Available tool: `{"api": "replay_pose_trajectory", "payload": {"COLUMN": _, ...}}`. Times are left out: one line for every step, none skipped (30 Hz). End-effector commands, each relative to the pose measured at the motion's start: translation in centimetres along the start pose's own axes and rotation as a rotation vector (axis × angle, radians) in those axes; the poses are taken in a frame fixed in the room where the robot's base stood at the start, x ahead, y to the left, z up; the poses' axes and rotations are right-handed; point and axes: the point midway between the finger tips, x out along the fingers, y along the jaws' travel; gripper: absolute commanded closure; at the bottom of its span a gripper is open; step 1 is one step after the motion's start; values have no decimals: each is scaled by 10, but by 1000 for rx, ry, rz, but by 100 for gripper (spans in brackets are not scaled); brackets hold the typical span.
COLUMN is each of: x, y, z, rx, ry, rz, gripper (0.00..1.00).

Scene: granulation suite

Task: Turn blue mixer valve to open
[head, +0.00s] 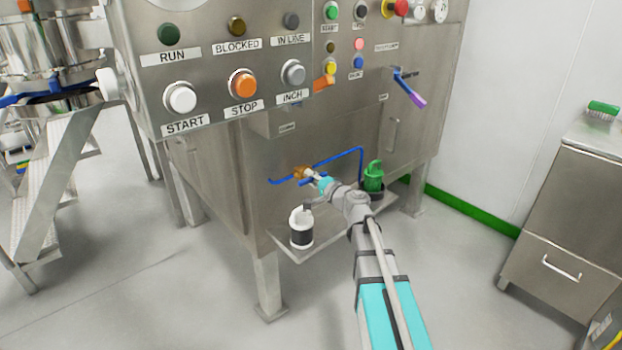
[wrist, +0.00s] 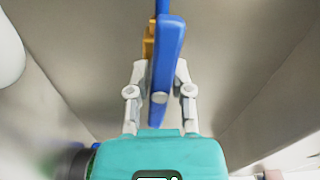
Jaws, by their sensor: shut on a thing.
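The blue mixer valve has a brass body (head: 301,172) on a thin blue pipe (head: 345,154), low on the front of the steel cabinet in the head view. My gripper (head: 312,176) reaches it from the front right and covers much of its handle there. In the wrist view the blue valve handle (wrist: 169,55) runs nearly upright in the picture, with brass (wrist: 149,45) behind its left side. My gripper's fingers (wrist: 160,80) are shut on the handle, one on each side. The handle's angle to the pipe is not clear.
A white container with a black band (head: 301,228) and a green-topped container (head: 373,177) stand on the low shelf (head: 297,253) close to my arm. Push buttons, including an orange one (head: 242,83), sit above. A purple-ended lever (head: 410,91) is at upper right.

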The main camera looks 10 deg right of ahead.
Motion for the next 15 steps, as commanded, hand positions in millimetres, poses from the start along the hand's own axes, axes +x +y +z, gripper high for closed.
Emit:
{"api": "replay_pose_trajectory", "payload": {"x": 1, "y": 0, "z": 0, "rx": -20, "ry": 1, "rz": 0, "gripper": 100}}
{"api": "replay_pose_trajectory", "payload": {"x": 1, "y": 0, "z": 0, "rx": -31, "ry": 1, "rz": 0, "gripper": 100}}
{"api": "replay_pose_trajectory", "payload": {"x": 1, "y": 0, "z": 0, "rx": -44, "ry": 1, "rz": 0, "gripper": 100}}
{"api": "replay_pose_trajectory", "payload": {"x": 1, "y": 0, "z": 0, "rx": -53, "ry": 0, "rz": 0, "gripper": 100}}
{"api": "replay_pose_trajectory", "payload": {"x": 1, "y": 0, "z": 0, "rx": -59, "ry": 0, "rz": 0, "gripper": 100}}
{"api": "replay_pose_trajectory", "payload": {"x": 1, "y": 0, "z": 0, "rx": -67, "ry": 0, "rz": 0, "gripper": 100}}
{"api": "replay_pose_trajectory", "payload": {"x": 1, "y": 0, "z": 0, "rx": -72, "ry": 0, "rz": -1, "gripper": 100}}
{"api": "replay_pose_trajectory", "payload": {"x": 1, "y": 0, "z": 0, "rx": -75, "ry": 0, "rz": -1, "gripper": 100}}
{"api": "replay_pose_trajectory", "payload": {"x": 1, "y": 0, "z": 0, "rx": -79, "ry": 0, "rz": 0, "gripper": 100}}
{"api": "replay_pose_trajectory", "payload": {"x": 1, "y": 0, "z": 0, "rx": -80, "ry": 0, "rz": 0, "gripper": 100}}
{"api": "replay_pose_trajectory", "payload": {"x": 1, "y": 0, "z": 0, "rx": -81, "ry": 0, "rz": 0, "gripper": 100}}
{"api": "replay_pose_trajectory", "payload": {"x": 1, "y": 0, "z": 0, "rx": -82, "ry": 0, "rz": 0, "gripper": 100}}
{"api": "replay_pose_trajectory", "payload": {"x": 1, "y": 0, "z": 0, "rx": -82, "ry": 0, "rz": 0, "gripper": 100}}
{"api": "replay_pose_trajectory", "payload": {"x": 1, "y": 0, "z": 0, "rx": -82, "ry": 0, "rz": 0, "gripper": 100}}
{"api": "replay_pose_trajectory", "payload": {"x": 1, "y": 0, "z": 0, "rx": -82, "ry": 0, "rz": 0, "gripper": 100}}
